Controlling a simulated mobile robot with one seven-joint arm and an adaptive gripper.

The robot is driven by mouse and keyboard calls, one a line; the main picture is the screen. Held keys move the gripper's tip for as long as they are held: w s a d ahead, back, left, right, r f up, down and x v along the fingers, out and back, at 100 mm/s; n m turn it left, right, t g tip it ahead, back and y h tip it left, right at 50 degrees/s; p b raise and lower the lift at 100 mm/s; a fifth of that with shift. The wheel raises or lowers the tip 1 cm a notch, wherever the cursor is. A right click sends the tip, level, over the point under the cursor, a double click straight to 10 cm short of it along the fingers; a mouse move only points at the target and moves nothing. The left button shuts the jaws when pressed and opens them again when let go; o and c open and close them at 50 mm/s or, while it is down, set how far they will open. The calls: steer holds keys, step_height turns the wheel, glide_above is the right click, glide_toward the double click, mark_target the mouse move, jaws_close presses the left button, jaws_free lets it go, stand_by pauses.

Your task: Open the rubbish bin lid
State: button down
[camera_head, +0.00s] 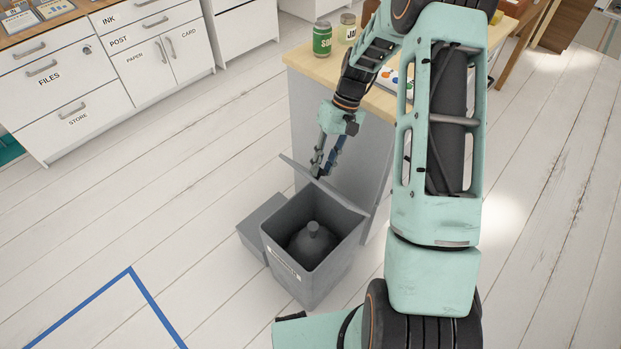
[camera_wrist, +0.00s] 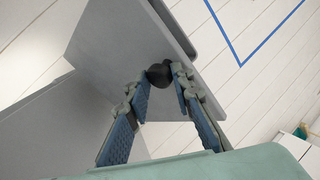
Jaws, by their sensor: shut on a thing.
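The grey rubbish bin (camera_head: 283,265) stands on the floor below the wooden-topped unit. Its lid (camera_head: 348,202) is swung up and stands tilted at the back of the opening, seen nearly edge-on. A dark grey tied bag (camera_head: 312,243) shows inside the bin. My gripper (camera_head: 318,172) is at the lid's upper edge. In the wrist view, my gripper's fingertips (camera_wrist: 166,78) are closed on a dark round knob (camera_wrist: 158,74) on the lid's grey face (camera_wrist: 115,45). The fingers hide part of the lid.
A low grey block (camera_head: 260,228) sits against the bin's left side. The wooden-topped unit (camera_head: 300,58) behind carries a green can (camera_head: 322,39) and a jar (camera_head: 347,29). White cabinets (camera_head: 75,85) stand at the upper left. The floor at left is clear, with blue tape (camera_head: 83,302).

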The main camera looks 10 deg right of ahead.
steer(key=shift+w+d+r, duration=0.1)
steer(key=shift+w+d, duration=0.3)
steer(key=shift+d, duration=0.4)
steer(key=shift+w+d+r, duration=0.1)
steer(key=shift+w+d, duration=0.3)
steer(key=shift+d, duration=0.45)
steer(key=shift+w+d, duration=0.4)
steer(key=shift+d, duration=0.4)
steer(key=c, duration=1.7)
jaws_free()
steer(key=shift+w+d+f, duration=0.1)
steer(key=shift+f, duration=0.05)
steer(key=shift+o, duration=0.2)
steer(key=shift+p, duration=0.3)
steer(key=shift+w+a, duration=0.1)
steer(key=shift+a, duration=0.1)
steer(key=shift+r, duration=0.25)
steer(key=v, duration=1.2)
